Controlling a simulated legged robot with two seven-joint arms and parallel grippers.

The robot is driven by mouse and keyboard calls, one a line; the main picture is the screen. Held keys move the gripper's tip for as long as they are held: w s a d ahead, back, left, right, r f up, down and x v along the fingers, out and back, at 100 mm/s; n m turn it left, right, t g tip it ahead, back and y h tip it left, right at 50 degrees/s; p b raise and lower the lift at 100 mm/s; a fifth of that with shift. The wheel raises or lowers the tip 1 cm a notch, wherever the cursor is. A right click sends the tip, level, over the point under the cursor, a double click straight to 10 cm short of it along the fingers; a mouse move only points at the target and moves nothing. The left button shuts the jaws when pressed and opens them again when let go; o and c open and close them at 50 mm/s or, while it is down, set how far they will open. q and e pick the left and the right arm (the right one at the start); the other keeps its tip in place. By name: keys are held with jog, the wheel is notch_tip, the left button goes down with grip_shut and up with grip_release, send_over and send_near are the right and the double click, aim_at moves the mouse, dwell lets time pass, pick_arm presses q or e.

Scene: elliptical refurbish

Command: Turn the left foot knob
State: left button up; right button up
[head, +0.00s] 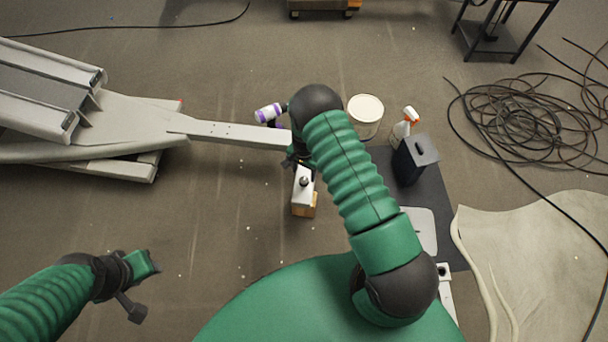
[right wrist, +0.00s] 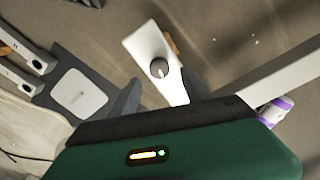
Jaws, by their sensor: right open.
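A dark grey round knob (right wrist: 159,68) sits on a white foot plate (right wrist: 148,45) in the right wrist view. In the head view the knob (head: 304,182) shows as a small dark spot on the white foot (head: 302,200). My right gripper (right wrist: 160,96) is open, with one dark finger on each side of the foot's near end. The knob lies just beyond the fingers, and I see no contact. In the head view my right arm mostly hides this gripper (head: 300,160). My left gripper (head: 140,285) hangs at the lower left, away from the foot; its jaw state is unclear.
The elliptical's long pale rail (head: 225,133) runs beside my right gripper. A purple-and-white bottle (head: 268,113), white bucket (head: 366,112), spray bottle (head: 404,125) and black box (head: 414,158) stand nearby. Coiled cable (head: 525,115) lies at right. The floor between my arms is clear.

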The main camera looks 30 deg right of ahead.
notch_tip(320, 180, up, 12)
jog(key=p, duration=0.3)
jog(key=shift+f, duration=0.2)
jog(key=s+a+r+n+t+p, duration=0.1)
jog(key=s+a+r+n, duration=0.35)
jog(key=r, duration=0.35)
jog(key=s+a+r+n+t, duration=0.1)
jog(key=s+a+r+n, duration=0.25)
jog(key=s+r, duration=0.35)
jog(key=s+a+r+n+t+p, duration=0.1)
jog(key=s+a+r+n, duration=0.3)
jog(key=r, duration=0.5)
notch_tip(320, 180, up, 21)
jog(key=p, duration=2.1)
jog(key=shift+d+n, duration=0.3)
jog(key=shift+d, duration=0.05)
